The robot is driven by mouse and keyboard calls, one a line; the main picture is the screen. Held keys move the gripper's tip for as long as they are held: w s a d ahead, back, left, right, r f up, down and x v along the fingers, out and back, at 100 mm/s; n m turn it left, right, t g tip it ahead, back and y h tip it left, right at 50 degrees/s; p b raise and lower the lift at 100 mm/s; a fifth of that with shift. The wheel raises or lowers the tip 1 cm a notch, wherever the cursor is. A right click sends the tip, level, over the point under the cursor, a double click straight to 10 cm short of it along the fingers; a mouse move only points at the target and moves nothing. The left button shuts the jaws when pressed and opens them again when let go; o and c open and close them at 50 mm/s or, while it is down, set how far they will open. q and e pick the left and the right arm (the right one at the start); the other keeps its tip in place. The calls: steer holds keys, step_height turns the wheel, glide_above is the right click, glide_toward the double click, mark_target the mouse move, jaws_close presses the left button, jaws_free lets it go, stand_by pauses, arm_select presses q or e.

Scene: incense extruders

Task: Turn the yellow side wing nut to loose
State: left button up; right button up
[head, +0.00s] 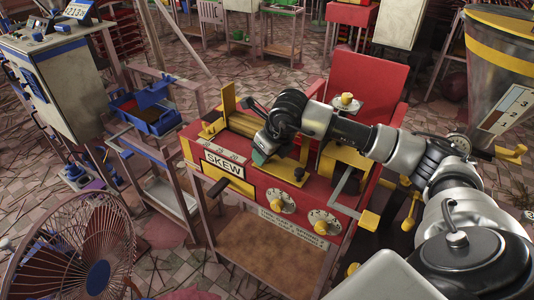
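The red extruder machine with the "SKEW" label (224,163) stands in the middle of the head view. I cannot tell which is the wing nut. My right gripper (262,153) reaches in from the right and hangs over the machine's top, near the yellow block. Its fingers are largely hidden by its own body, so their opening does not show. My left gripper is not in view.
A grey bent handle (345,187) with a yellow end sticks out at the machine's right front. A fan (85,245) stands at lower left. A blue bin (148,110) sits on a frame at left. A grey hopper (500,75) is at upper right. Tiled floor shows between.

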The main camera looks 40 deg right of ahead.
stand_by(0.3)
steer(key=o, duration=0.9)
